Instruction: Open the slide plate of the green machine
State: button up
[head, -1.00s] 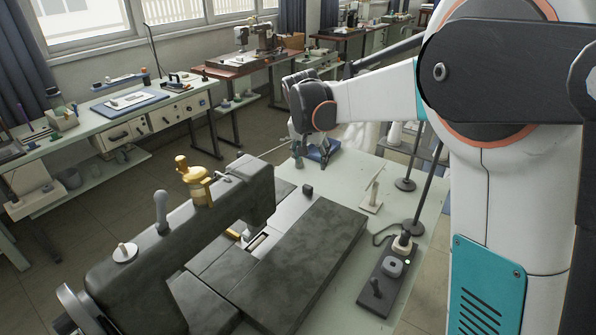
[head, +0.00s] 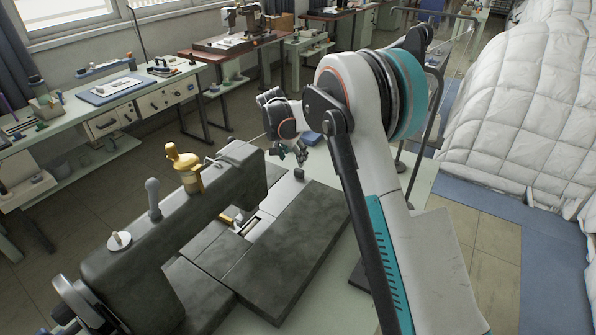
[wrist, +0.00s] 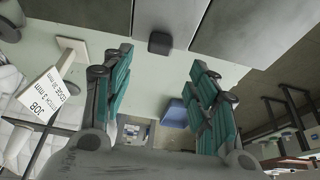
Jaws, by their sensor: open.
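The machine (head: 150,235) is a dark grey-green sewing machine with a gold part on top, at the left of the head view. Its bed has a bright metal strip (head: 283,192) and a small slot (head: 250,228) by the needle area. I cannot tell for sure which piece is the slide plate. My gripper (head: 291,156) is beyond the bed's far end, apart from it. In the wrist view my gripper (wrist: 160,100) has its teal fingers wide apart with nothing between them. A small dark block (head: 299,175) stands at the strip's far end; a similar dark block (wrist: 160,43) shows in the wrist view.
A blue object (head: 311,138) lies on the pale table near my gripper. A job card (wrist: 45,97) stands on the table. White quilted duvet heaps (head: 540,100) fill the right side. A workbench (head: 120,105) stands at the left. My arm hides the table's right part.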

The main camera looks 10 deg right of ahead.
aim_at(299, 170)
jog(key=b+x, duration=0.2)
jog(key=x, duration=0.7)
grip_shut()
jog(key=w+d, duration=0.7)
jog(key=shift+p, duration=0.45)
grip_release()
